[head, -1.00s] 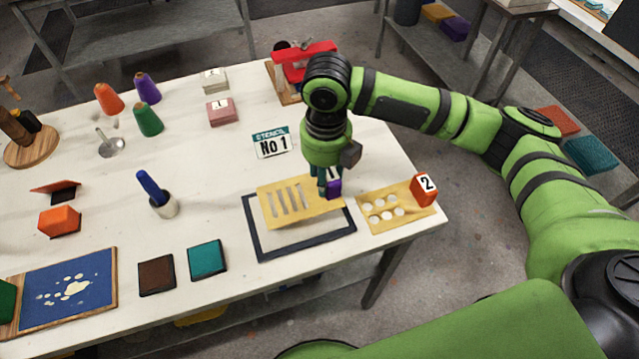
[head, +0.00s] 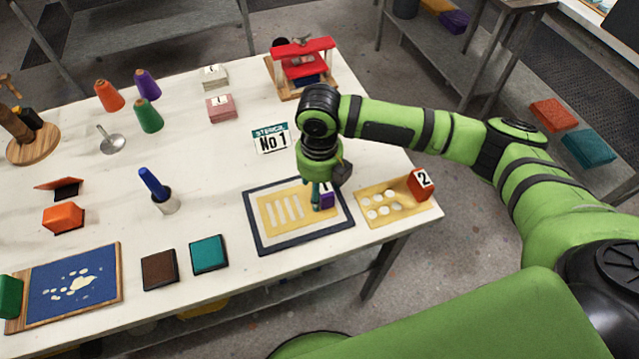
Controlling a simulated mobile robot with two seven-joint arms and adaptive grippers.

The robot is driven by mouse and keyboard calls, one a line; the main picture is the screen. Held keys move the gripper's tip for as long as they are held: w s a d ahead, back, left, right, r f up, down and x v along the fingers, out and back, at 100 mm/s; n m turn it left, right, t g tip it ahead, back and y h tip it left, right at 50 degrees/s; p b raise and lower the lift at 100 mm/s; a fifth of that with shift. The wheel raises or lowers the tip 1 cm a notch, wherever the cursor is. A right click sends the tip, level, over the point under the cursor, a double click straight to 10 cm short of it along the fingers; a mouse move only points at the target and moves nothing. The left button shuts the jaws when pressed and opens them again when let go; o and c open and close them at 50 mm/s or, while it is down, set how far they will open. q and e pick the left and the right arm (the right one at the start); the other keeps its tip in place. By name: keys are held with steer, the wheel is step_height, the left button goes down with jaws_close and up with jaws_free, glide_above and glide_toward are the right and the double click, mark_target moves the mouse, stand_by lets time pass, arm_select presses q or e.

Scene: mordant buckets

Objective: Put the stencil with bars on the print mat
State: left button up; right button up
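The yellow stencil with bars (head: 284,212) lies flat within the dark border of the print mat (head: 259,243), seemingly resting on it. Its purple block (head: 327,200) marked 1 stands at the stencil's right end. My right gripper (head: 319,196) points down at this block, with its fingers around it and seemingly shut on it; the arm hides part of the fingers. The white area of the mat shows around the stencil. My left gripper is not in view.
A yellow stencil with round holes (head: 378,207) and a red block (head: 420,185) marked 2 lies just right of the mat.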

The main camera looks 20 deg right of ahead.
step_height(320, 180, up, 11)
steer(key=b, duration=0.2)
steer(key=shift+b, duration=0.35)
steer(key=shift+r, duration=0.65)
